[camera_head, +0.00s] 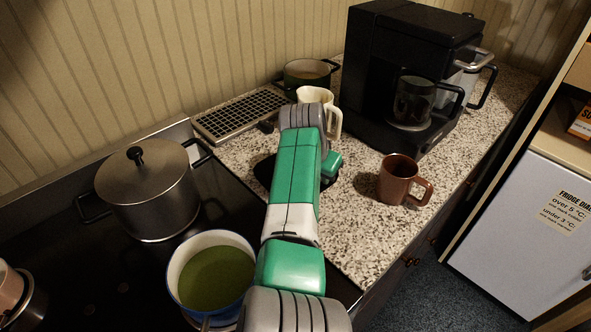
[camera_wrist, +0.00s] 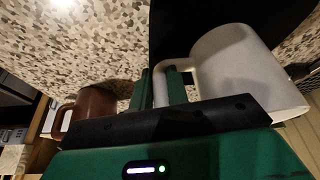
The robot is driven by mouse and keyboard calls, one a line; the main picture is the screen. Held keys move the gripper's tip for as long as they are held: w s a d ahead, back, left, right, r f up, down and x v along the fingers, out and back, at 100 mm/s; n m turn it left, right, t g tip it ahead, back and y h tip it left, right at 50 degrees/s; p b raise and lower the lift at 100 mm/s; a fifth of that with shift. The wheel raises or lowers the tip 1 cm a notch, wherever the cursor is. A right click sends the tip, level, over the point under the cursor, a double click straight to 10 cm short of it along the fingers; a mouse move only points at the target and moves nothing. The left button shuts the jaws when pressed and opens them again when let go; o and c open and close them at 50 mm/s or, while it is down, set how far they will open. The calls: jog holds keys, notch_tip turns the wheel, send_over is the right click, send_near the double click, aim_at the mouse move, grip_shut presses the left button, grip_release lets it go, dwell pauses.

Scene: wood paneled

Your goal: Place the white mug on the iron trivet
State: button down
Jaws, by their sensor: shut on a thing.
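The white mug (camera_wrist: 243,68) is in the wrist view, right of my gripper (camera_wrist: 168,80). My gripper is shut on its handle. In the head view my arm hides the gripper's fingertips and seems to hide the mug. A flat black shape, seemingly the iron trivet (camera_head: 264,170), shows on the speckled counter left of my arm.
A cream jug-like vessel (camera_head: 317,97) is partly hidden behind my arm. A brown mug (camera_head: 398,180) stands to the right, with a coffee machine (camera_head: 385,70) behind it. A lidded pot (camera_head: 150,195) and a blue-rimmed pot (camera_head: 214,245) stand left. A metal grate (camera_head: 238,115) lies by the wall.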

jog(key=shift+f, duration=0.2)
jog(key=c, duration=1.3)
grip_release()
jog(key=v, duration=0.8)
